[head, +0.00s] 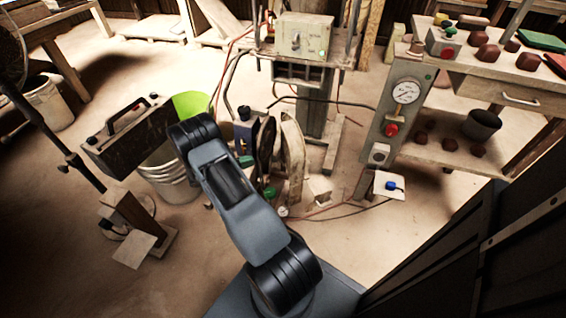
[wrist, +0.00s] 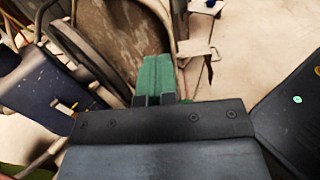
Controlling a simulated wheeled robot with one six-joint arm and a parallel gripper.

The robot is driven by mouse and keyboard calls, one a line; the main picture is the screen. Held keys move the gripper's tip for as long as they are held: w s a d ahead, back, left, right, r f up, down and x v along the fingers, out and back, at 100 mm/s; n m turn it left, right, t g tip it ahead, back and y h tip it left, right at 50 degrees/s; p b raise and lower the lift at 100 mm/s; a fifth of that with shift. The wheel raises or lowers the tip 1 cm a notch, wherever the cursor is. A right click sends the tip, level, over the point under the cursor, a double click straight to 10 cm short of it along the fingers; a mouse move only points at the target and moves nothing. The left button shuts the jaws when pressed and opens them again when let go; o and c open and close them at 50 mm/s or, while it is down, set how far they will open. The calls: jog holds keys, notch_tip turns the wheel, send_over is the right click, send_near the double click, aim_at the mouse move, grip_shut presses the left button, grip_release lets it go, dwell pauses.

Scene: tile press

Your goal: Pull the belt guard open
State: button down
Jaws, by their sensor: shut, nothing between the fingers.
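The belt guard, as far as I can tell, is the pale, worn panel with a curved rim (head: 293,150) standing upright at the middle of the head view, right of a dark wheel (head: 265,145). In the wrist view the guard (wrist: 122,38) shows a brown, stained face inside a pale rim, just beyond my fingers. My gripper (wrist: 156,72) has green fingers, closed together with nothing between them. Their tips overlap the guard's lower face in the picture; I cannot tell whether they touch it. In the head view my arm hides most of the gripper.
A blue-grey bracket (wrist: 40,92) stands close on the left in the wrist view. A pale metal bracket (wrist: 198,50) is right of the guard. A gauge panel (head: 400,105) and loose cables are to the right; a white bucket (head: 172,180) is left.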

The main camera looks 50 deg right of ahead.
jog(key=f+b+x, duration=0.1)
jog(key=b+x, duration=0.3)
jog(key=x, duration=1)
jog(key=shift+d+n, duration=0.25)
jog(key=shift+n, duration=0.05)
